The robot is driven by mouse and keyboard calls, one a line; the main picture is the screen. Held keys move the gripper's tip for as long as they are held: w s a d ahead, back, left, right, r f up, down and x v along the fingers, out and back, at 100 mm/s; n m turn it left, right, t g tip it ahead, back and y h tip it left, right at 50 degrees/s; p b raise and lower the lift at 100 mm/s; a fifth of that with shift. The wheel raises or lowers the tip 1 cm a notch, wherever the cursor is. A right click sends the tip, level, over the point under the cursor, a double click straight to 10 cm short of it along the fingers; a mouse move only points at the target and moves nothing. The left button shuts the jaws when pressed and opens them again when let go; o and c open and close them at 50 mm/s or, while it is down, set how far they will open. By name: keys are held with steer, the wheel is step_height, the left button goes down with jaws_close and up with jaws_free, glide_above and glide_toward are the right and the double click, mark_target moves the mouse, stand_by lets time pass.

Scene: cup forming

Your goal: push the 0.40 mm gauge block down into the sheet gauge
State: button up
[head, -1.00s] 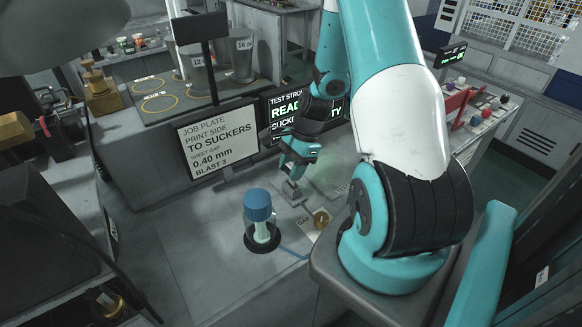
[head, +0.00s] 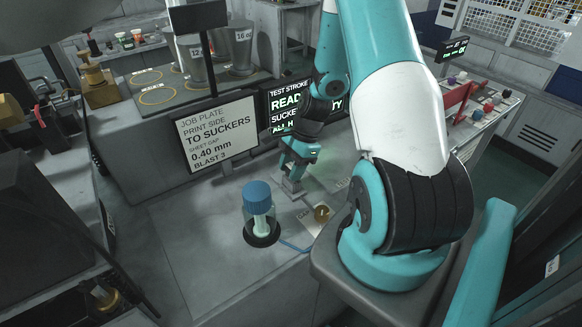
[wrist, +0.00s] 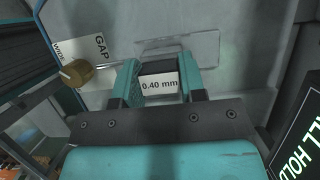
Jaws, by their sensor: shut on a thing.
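My gripper (head: 292,179) points down over the bench below the two screens in the head view. In the wrist view my gripper (wrist: 160,82) has its two teal fingers shut on the gauge block (wrist: 160,85), which has a dark top and a white label reading 0.40 mm. A flat, pale, clear-looking plate (wrist: 196,44) lies on the bench just beyond the block. The sheet gauge is not clearly made out, and the block's lower end is hidden, so I cannot tell whether it touches anything.
A brass knob (wrist: 77,72) sits on a white GAP card (wrist: 95,45) left of the fingers; the knob also shows in the head view (head: 322,212). The job plate screen (head: 217,133) reads 0.40 mm. Bare bench lies left of the bottle.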

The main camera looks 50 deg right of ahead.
steer(key=shift+f+b, duration=0.35)
steer(key=shift+f, duration=0.25)
steer(key=o, duration=1)
steer(key=shift+r, duration=0.1)
steer(key=b+v, duration=0.2)
steer(key=v, duration=1.5)
steer(key=shift+s+d+r+b, duration=0.1)
steer(key=shift+d+r+b, duration=0.1)
steer(key=shift+b, duration=0.2)
steer(key=shift+a+f, duration=0.1)
